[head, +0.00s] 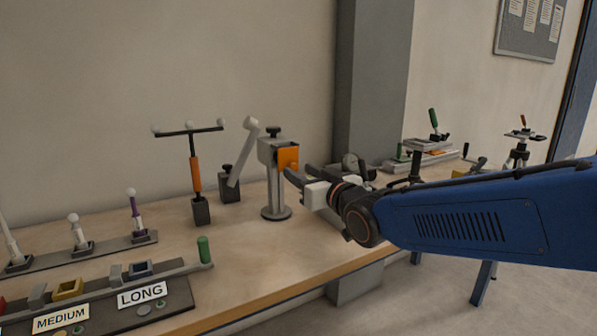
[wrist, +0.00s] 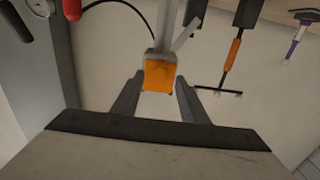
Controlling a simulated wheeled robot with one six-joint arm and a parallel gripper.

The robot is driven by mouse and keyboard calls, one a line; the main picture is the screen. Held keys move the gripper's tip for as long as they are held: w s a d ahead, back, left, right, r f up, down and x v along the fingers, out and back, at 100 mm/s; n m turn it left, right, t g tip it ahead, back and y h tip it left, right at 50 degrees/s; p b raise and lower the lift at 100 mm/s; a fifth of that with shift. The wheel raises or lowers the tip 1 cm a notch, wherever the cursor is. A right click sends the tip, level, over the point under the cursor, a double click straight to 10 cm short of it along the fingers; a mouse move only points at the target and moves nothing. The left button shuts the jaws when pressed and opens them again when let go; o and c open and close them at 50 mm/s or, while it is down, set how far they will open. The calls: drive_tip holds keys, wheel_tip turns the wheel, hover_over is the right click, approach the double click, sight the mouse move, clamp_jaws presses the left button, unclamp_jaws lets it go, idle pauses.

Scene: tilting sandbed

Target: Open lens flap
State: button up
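A light grey device (head: 273,188) stands on a round base on the bench, with a dark knob on top. An orange flap (head: 288,158) covers the side of its head that faces my gripper, and it looks shut. In the wrist view the orange flap (wrist: 159,77) lies centred between my fingertips. My gripper (head: 299,171) is open and empty, just right of the flap in the head view. In the wrist view my gripper (wrist: 159,88) has a finger on each side of the flap. I cannot tell whether either finger touches it.
Left of the device stand a grey lever on a dark block (head: 232,185) and an orange-handled T-bar (head: 195,174). A panel with MEDIUM and LONG labels (head: 142,295) lies front left. A round gauge (head: 350,162) is behind my gripper. The bench front before the device is clear.

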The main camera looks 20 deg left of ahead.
sight(291, 161)
drive_tip(key=shift+x, duration=1.05)
drive_tip(key=shift+c, duration=0.6)
clamp_jaws()
